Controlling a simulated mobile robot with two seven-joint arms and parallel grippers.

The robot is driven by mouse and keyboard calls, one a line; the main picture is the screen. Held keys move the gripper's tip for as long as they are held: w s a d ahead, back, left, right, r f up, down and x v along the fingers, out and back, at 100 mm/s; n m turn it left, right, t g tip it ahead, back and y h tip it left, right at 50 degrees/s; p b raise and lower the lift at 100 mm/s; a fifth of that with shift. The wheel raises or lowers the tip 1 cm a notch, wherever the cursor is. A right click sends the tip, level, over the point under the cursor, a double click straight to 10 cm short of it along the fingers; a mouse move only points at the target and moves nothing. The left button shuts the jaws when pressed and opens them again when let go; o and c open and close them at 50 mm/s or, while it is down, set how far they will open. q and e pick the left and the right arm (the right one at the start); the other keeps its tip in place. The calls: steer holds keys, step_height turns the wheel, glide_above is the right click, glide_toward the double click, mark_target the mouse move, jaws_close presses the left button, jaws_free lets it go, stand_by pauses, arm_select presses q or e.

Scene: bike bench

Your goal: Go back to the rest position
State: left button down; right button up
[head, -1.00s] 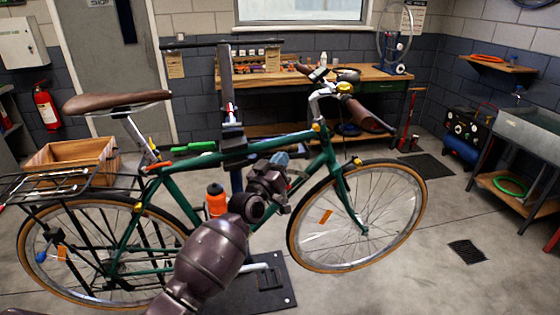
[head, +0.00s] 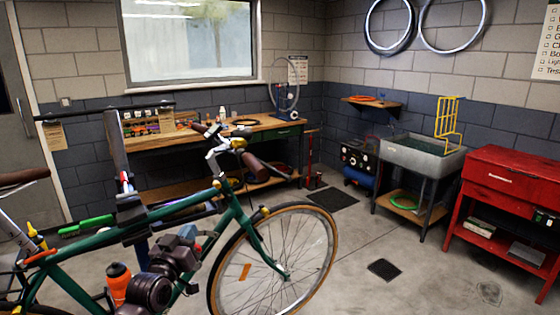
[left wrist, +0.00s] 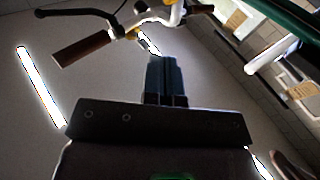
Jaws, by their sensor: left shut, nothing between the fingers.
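My left gripper (head: 188,233) is in front of the green bicycle frame (head: 92,243) in the head view, near the front end of the down tube. I cannot tell whether it touches the frame. In the left wrist view its dark fingers (left wrist: 166,78) are together with nothing between them. Beyond them the wrist view shows the handlebar (left wrist: 158,14) and a brown grip (left wrist: 80,48). My right gripper is in neither view.
The front wheel (head: 272,262) stands right of my left gripper, and an orange bottle (head: 118,280) is left of it. A wooden workbench (head: 185,140), a grey sink (head: 425,155) and a red cabinet (head: 500,180) stand behind.

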arm_select(q)
steer(key=s+a+f+g+y, duration=0.2)
steer(key=s+f+g, duration=0.2)
steer(key=s+f, duration=1)
steer(key=s+a+f+g+y, duration=0.2)
steer(key=s+f, duration=1.1)
steer(key=s, duration=0.7)
steer(key=shift+s+a+f+g, duration=0.3)
steer(key=shift+a+f+g, duration=0.05)
steer(key=shift+g, duration=0.55)
